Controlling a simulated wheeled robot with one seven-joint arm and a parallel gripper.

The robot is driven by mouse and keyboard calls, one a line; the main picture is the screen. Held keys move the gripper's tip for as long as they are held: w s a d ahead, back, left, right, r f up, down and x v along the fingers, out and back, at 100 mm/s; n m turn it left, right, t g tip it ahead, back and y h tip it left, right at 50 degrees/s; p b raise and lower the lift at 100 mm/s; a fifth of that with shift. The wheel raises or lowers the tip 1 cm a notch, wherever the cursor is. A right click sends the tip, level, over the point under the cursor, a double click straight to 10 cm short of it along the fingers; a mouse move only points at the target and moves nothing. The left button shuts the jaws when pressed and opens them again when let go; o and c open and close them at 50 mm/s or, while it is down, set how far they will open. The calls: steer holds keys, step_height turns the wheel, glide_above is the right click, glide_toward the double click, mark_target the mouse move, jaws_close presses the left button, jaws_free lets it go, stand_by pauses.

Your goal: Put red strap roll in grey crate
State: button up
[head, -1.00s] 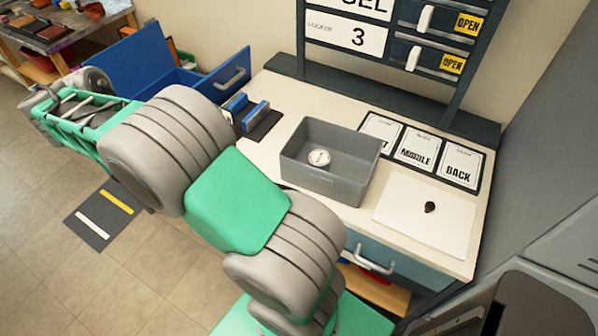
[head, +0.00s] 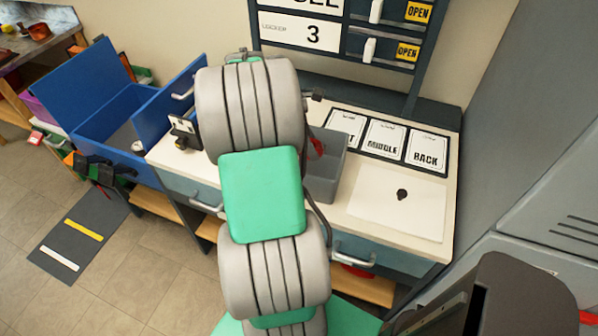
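The grey crate (head: 323,187) stands on the white worktop, its left part hidden behind my arm. A small red patch (head: 317,149) shows at the arm's right edge, over the crate's left side. It may be the red strap roll, but too little shows to be sure. My gripper is mostly hidden behind my arm. Only dark parts near its end (head: 314,132) peek out by the crate, and its fingers cannot be made out. The crate's inside is largely covered.
A blue box (head: 98,140) with its lid up stands at the left. Three label cards (head: 385,140) and a white sheet with a dark spot (head: 397,208) lie right of the crate. A dark rack (head: 340,60) rises behind. A grey cabinet (head: 545,215) bounds the right.

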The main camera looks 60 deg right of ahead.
steer(key=shift+s+d+f, duration=0.25)
steer(key=shift+s+f, duration=0.2)
steer(key=shift+f, duration=0.1)
steer(key=shift+s+d+f, duration=0.25)
steer(key=shift+s+f, duration=0.15)
steer(key=shift+f, duration=0.1)
step_height(320, 180, down, 8)
steer(key=shift+w+f, duration=0.1)
steer(key=o, duration=1.7)
steer(key=shift+f, duration=0.15)
steer(key=shift+c, duration=0.2)
